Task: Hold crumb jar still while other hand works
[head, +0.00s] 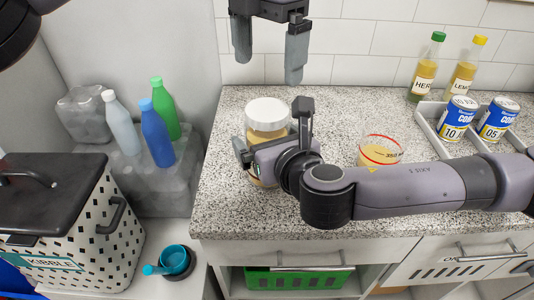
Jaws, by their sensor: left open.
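The crumb jar (264,131) stands upright on the speckled counter in the head view, with tan contents and a white lid (266,110) on top. My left gripper (268,72) is open and empty, with its fingers pointing down above and behind the jar. My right gripper (271,128) reaches in from the right at the jar's front. One finger is by the jar's left side and the other is by its right side. The gripper body hides much of the jar's lower part, so I cannot tell whether the fingers press on it.
A clear cup (380,150) with a red line stands right of the jar, behind my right arm. A white tray (427,122) holds blue cans, with two bottles (424,72) behind it. A spotted kibble bin (75,215) and several bottles (157,135) are at the left.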

